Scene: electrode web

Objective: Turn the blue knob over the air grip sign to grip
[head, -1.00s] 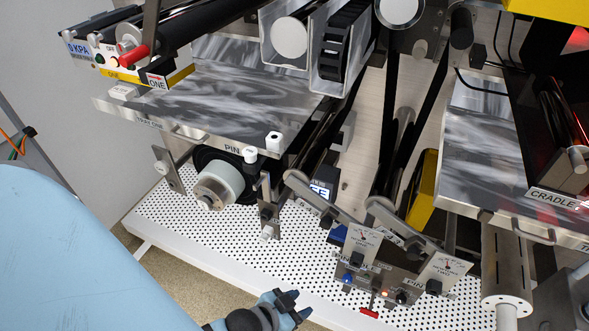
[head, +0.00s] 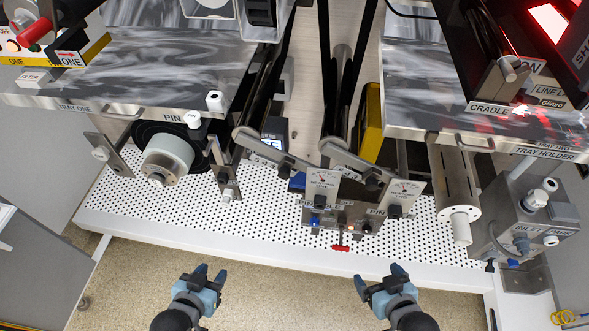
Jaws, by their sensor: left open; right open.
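A small blue knob (head: 315,221) sits at the left of a low control panel (head: 345,213) on the white perforated deck. The small signs around it are too small to read, so I cannot tell which is the air grip sign or where the knob points. My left gripper (head: 211,272) is open and empty, in front of the deck, below and left of the panel. My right gripper (head: 379,278) is open and empty, below and slightly right of the panel. Both are apart from the knob.
A red-handled lever (head: 340,248) sticks out in front of the panel. Two gauge plates, one the left gauge plate (head: 322,186), stand above it. A roll (head: 166,160) is at left, a metal cylinder (head: 457,200) at right. The floor in front is clear.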

